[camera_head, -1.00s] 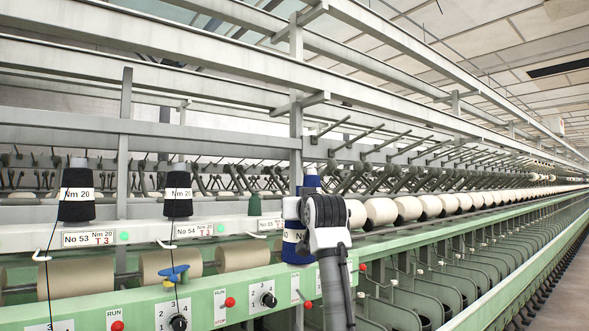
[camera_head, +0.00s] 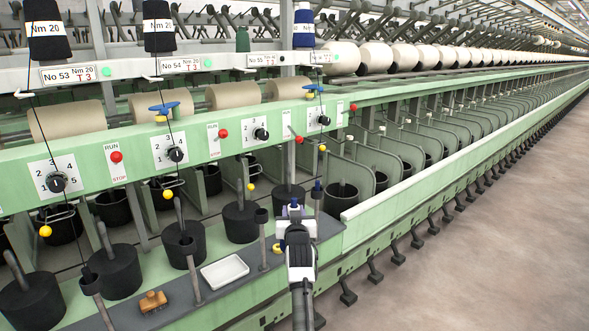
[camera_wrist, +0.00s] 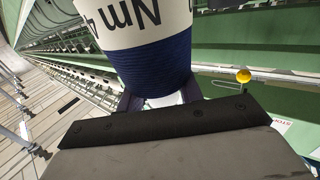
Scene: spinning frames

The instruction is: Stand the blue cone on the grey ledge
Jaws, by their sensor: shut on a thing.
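My gripper (camera_head: 296,222) is low in the head view, over the right end of a dark grey ledge (camera_head: 327,230) on the machine's front. In the wrist view, my gripper (camera_wrist: 165,98) is shut on the blue cone (camera_wrist: 150,65), with a finger on each side. The cone has dark blue yarn and a white label marked Nm. In the head view, my gripper and wrist hide most of the held cone. I cannot tell whether its base touches the ledge.
The ledge carries a white tray (camera_head: 224,271), a brown block (camera_head: 153,301) and upright posts. Black cans stand behind it. Open floor (camera_head: 480,250) lies to the right.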

